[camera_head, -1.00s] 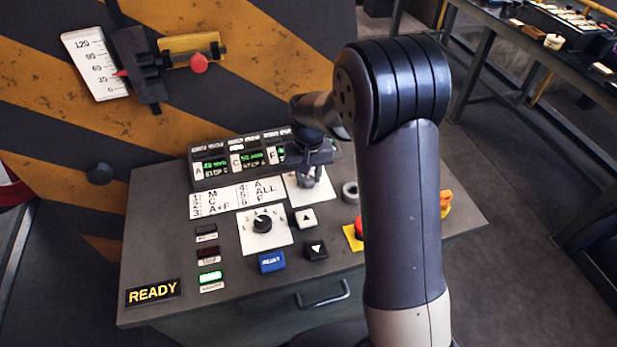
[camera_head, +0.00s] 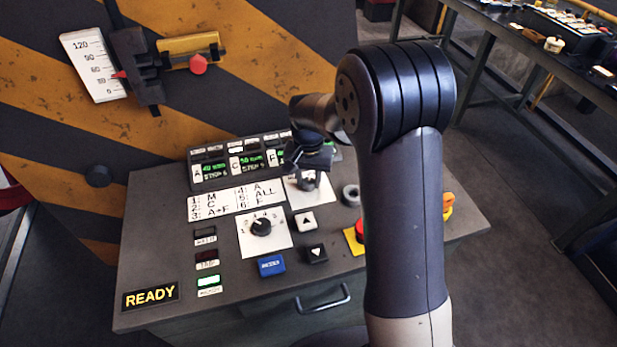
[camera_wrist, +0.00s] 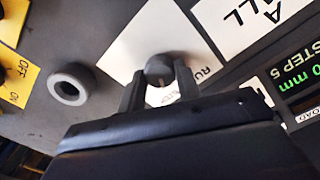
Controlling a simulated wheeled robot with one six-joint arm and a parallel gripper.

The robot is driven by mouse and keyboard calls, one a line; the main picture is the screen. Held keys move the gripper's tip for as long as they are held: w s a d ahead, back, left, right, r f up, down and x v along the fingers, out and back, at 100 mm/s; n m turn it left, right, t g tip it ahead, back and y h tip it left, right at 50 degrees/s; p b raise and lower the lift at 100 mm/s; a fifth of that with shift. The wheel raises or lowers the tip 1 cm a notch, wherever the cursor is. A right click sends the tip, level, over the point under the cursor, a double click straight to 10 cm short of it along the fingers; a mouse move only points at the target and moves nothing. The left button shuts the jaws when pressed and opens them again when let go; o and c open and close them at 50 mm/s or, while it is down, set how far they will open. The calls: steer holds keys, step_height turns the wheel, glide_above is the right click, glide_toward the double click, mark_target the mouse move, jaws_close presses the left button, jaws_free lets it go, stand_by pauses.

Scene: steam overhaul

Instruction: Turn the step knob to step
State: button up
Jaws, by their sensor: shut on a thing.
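The step knob (camera_wrist: 160,70) is a dark round knob on a white plate (camera_wrist: 119,58) on the console. In the wrist view my gripper (camera_wrist: 159,82) has one finger on each side of it, shut on it. A printed label, partly hidden and seeming to begin with "RU", shows beside the right finger. In the head view my gripper (camera_head: 307,172) is over the same plate (camera_head: 304,198), and my wrist covers part of the knob. The knob's pointer and exact setting cannot be read.
A numbered selector knob (camera_head: 261,227) sits left of the gripper, with up (camera_head: 306,221) and down (camera_head: 316,252) buttons near it. A grey ring (camera_head: 350,195) and red button (camera_head: 360,229) lie to the right. The display box (camera_head: 209,171) stands behind.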

mark_target(308, 181)
steer(key=o, duration=1)
step_height(308, 181, up, 11)
steer(key=shift+f+b, duration=0.1)
steer(key=shift+b, duration=0.4)
step_height(308, 181, down, 11)
steer(key=shift+p, duration=0.5)
steer(key=shift+n, duration=0.3)
